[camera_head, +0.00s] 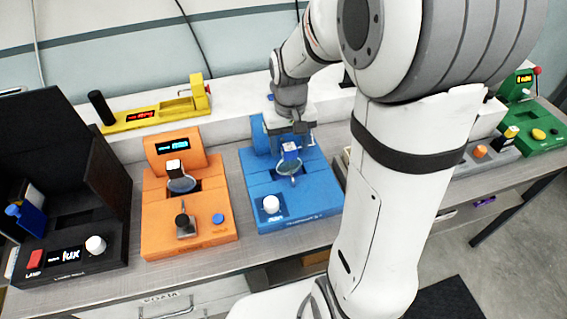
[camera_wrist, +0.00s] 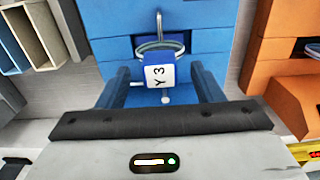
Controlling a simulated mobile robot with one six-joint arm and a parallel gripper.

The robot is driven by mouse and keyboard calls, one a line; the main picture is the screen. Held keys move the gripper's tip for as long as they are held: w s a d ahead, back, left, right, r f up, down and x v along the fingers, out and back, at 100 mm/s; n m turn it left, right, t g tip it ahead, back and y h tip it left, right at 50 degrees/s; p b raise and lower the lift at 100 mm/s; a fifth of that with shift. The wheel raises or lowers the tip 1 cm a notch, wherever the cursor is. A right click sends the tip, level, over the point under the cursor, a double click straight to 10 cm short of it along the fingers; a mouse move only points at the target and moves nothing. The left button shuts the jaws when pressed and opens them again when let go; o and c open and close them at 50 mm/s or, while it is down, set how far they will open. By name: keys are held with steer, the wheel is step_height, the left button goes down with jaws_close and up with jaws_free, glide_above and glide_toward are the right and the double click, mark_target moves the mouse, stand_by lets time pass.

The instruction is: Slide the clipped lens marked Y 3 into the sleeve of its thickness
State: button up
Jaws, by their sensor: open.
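The clip marked Y 3 (camera_wrist: 160,72) is blue and white and faces up in the wrist view. Its round clear lens (camera_wrist: 165,47) sits at the blue module (camera_wrist: 215,20). In the head view the clip (camera_head: 290,149) and lens (camera_head: 289,169) stand upright on the blue module (camera_head: 315,205). My gripper (camera_head: 297,138) is over the back of this module, close to the clip. In the wrist view its jaws (camera_wrist: 160,85) are apart on either side of the clip; contact is not visible. A rack of tan and grey-blue slots (camera_wrist: 30,38), perhaps the sleeves, shows at upper left.
The orange module (camera_head: 153,205) with another clipped lens (camera_head: 175,170) stands left of the blue one. A black box (camera_head: 75,245) is farther left. A yellow device (camera_head: 150,115) is behind. Grey and green devices (camera_head: 545,135) stand right. My arm hides much of the bench's right half.

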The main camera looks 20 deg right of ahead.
mark_target(289, 162)
steer(key=shift+f, duration=1.35)
steer(key=shift+c, duration=0.6)
steer(key=shift+s, duration=0.1)
jaws_close()
